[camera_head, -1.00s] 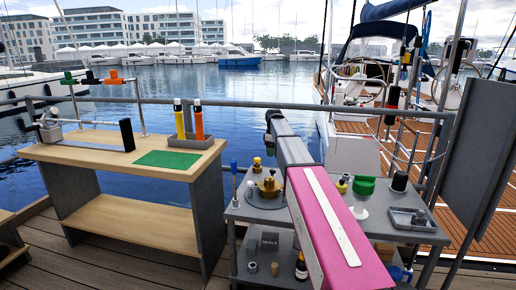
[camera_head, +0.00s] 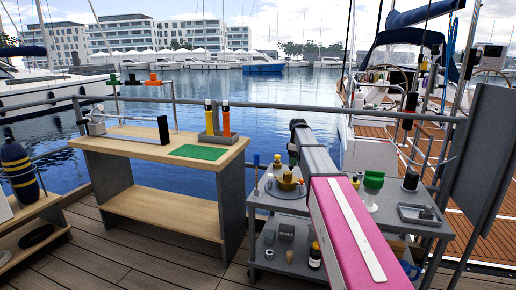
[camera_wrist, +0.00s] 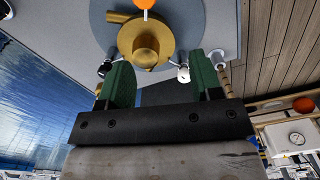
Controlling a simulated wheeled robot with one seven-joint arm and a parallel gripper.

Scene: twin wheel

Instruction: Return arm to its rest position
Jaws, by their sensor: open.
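My arm, with its pink and white link, reaches out over the grey cart (camera_head: 384,222) in the head view. My gripper (camera_head: 293,150) is at its far end, small and partly hidden by the arm. In the wrist view my gripper (camera_wrist: 162,82) shows two green fingers spread apart with nothing between them. A brass fitting (camera_wrist: 150,48) on a blue-grey round disc (camera_wrist: 196,30) lies beyond the fingertips. The brass fitting also shows on the cart in the head view (camera_head: 287,183). I see no contact with it.
A green cup-shaped piece (camera_head: 373,181) and a grey tray (camera_head: 420,215) are right of the arm on the cart. A wooden bench (camera_head: 150,148) with a green mat (camera_head: 199,152) stands left. A railing and water lie behind; a grey panel (camera_head: 478,160) stands right.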

